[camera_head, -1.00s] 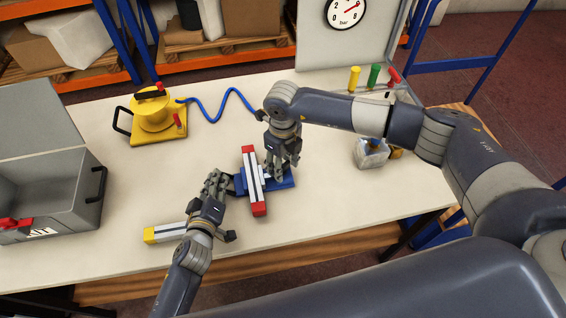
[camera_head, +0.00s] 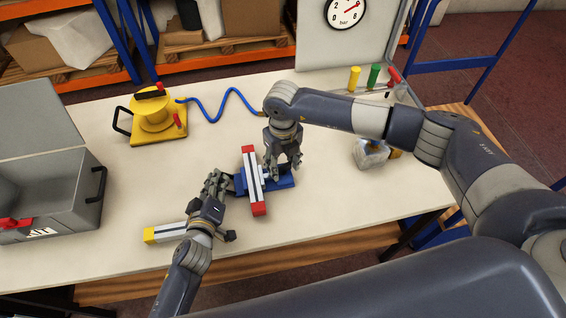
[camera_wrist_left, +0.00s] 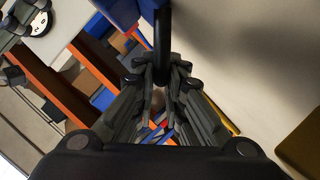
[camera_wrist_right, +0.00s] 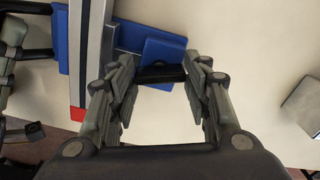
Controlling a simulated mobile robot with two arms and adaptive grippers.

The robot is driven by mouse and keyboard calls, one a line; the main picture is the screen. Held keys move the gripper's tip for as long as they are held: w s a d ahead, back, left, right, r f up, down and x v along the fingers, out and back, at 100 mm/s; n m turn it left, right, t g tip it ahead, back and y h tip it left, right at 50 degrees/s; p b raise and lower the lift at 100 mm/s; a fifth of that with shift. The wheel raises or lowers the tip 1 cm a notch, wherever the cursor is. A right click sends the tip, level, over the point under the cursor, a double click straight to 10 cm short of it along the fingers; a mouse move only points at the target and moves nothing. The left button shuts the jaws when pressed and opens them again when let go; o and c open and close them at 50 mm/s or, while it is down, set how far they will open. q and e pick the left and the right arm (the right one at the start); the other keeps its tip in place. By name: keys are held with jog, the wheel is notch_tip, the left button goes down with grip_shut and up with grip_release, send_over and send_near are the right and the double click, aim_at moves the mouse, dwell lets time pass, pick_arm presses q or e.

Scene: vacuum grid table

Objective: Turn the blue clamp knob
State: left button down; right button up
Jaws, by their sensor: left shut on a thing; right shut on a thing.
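The blue clamp (camera_head: 284,182) sits on the table and holds a grey-and-white bar with red ends (camera_head: 254,182). My left gripper (camera_head: 222,178) is at the clamp's left side. In the left wrist view its fingertips are shut on a black handle (camera_wrist_left: 162,35) that reaches toward a blue part. My right gripper (camera_head: 283,168) points down at the clamp's right part. In the right wrist view its fingers are shut on a black knob bar (camera_wrist_right: 160,73) beside the blue clamp block (camera_wrist_right: 160,50).
A yellow-ended bar (camera_head: 165,233) lies beside my left wrist. An open grey case (camera_head: 85,207) stands at the left. A yellow reel fixture (camera_head: 155,120) with a blue hose (camera_head: 220,105) is at the back. Bare table (camera_head: 350,205) lies right of the clamp.

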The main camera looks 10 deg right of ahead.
aim_at(283, 166)
jog(key=o, duration=1.1)
jog(key=shift+c, duration=0.2)
notch_tip(283, 166, up, 12)
